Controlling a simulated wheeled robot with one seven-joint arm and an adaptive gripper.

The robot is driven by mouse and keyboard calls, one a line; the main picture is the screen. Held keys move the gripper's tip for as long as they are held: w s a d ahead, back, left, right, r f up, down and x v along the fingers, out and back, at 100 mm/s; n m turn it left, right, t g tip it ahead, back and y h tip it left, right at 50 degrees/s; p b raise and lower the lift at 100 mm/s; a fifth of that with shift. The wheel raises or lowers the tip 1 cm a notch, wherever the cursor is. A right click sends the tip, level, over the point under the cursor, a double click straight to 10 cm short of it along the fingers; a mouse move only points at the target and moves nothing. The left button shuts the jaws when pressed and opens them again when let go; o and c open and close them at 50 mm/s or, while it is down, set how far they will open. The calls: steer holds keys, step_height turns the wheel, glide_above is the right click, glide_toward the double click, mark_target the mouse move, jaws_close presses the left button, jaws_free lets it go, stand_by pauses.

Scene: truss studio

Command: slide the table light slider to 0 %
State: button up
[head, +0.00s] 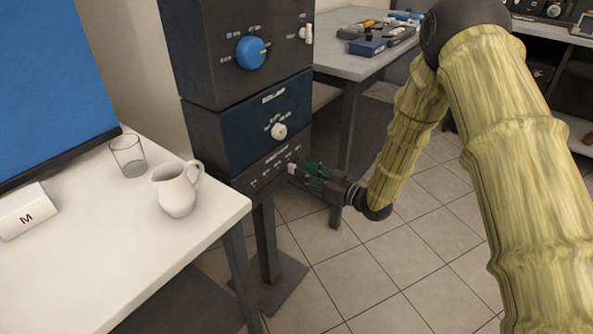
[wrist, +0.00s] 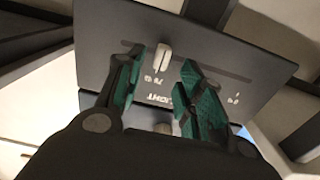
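The table light panel (head: 266,172) is the lowest dark box on the column, with small white marks. In the wrist view the panel (wrist: 105,25) appears upside down, with a dark slot (wrist: 212,72) and partly hidden white lettering. The pale slider knob (wrist: 162,57) stands in the slot, nearer its left end in the wrist view. In the head view the knob (head: 291,168) is at the panel's right part. My gripper (wrist: 163,62) is open, its green fingers on either side of the knob, with visible gaps. In the head view my gripper (head: 298,172) reaches the panel from the right.
Above are a panel with a white knob (head: 279,131) and one with a blue dial (head: 251,52). A white table (head: 100,260) at left holds a pitcher (head: 176,190), a glass (head: 128,156) and an M block (head: 27,211). A grey table (head: 345,62) stands behind.

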mark_target(292, 168)
steer(key=shift+x, duration=1.95)
jaws_close()
